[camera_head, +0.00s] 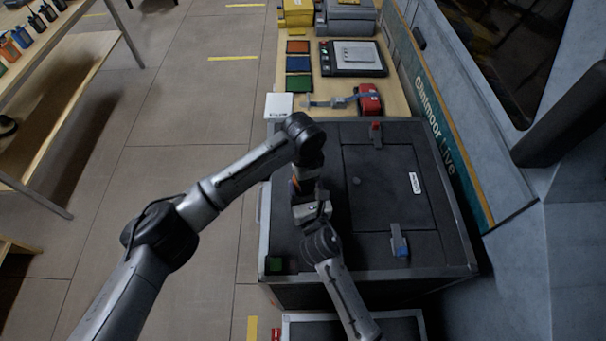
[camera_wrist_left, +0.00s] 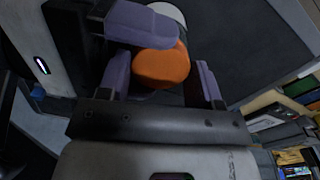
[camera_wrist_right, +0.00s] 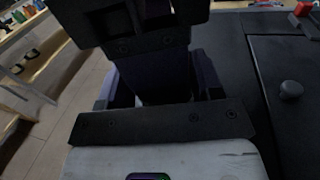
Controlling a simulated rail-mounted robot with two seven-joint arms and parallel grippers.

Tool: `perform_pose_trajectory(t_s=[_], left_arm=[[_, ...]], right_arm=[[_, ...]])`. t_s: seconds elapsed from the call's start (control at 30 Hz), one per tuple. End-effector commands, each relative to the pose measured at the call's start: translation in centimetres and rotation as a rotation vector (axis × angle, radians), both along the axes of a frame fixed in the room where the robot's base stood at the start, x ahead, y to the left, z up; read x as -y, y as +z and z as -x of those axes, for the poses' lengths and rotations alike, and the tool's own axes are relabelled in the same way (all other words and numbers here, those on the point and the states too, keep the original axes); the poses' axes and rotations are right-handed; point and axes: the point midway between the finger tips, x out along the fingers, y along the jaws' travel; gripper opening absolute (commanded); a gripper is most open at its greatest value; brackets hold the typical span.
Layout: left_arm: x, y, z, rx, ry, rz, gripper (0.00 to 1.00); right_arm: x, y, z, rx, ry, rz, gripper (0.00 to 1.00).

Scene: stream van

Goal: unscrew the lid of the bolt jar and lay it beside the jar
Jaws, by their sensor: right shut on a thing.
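The orange lid (camera_wrist_left: 162,68) shows between the purple fingers of my left gripper (camera_wrist_left: 160,82) in the left wrist view. A gap shows on each side of it, so the left gripper looks open around the lid. In the head view only a sliver of orange shows beside the left gripper (camera_head: 303,184). The jar is almost wholly hidden by both grippers. My right gripper (camera_head: 312,210) comes from the near side, just below the left one, and is shut on the jar. In the right wrist view the left gripper's dark body covers most of the space beyond the right gripper (camera_wrist_right: 155,95).
The dark case top (camera_head: 380,190) has a hatch with a round knob, a blue latch (camera_head: 399,242) and a red latch (camera_head: 376,134). A green block (camera_head: 275,264) lies at its near left corner. A white box (camera_head: 279,106) stands beyond. Bare case top lies right of the grippers.

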Motion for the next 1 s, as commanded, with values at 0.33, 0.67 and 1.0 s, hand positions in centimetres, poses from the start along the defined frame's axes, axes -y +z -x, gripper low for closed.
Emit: perform_pose_trajectory(t_s=[0.33, 0.67, 1.0], left_arm=[[0.0, 0.0, 0.0, 0.000, -0.002, 0.000, 0.83], [0.0, 1.0, 0.0, 0.002, -0.002, 0.003, 0.83], [0.0, 4.5, 0.0, 0.001, -0.012, 0.001, 0.75]], right_arm=[[0.1, -0.5, 0.1, -0.009, -0.002, 0.003, 0.00], [0.1, -0.6, 0.1, -0.010, -0.003, 0.004, 0.00], [0.1, -0.6, 0.1, -0.011, -0.003, 0.004, 0.00]])
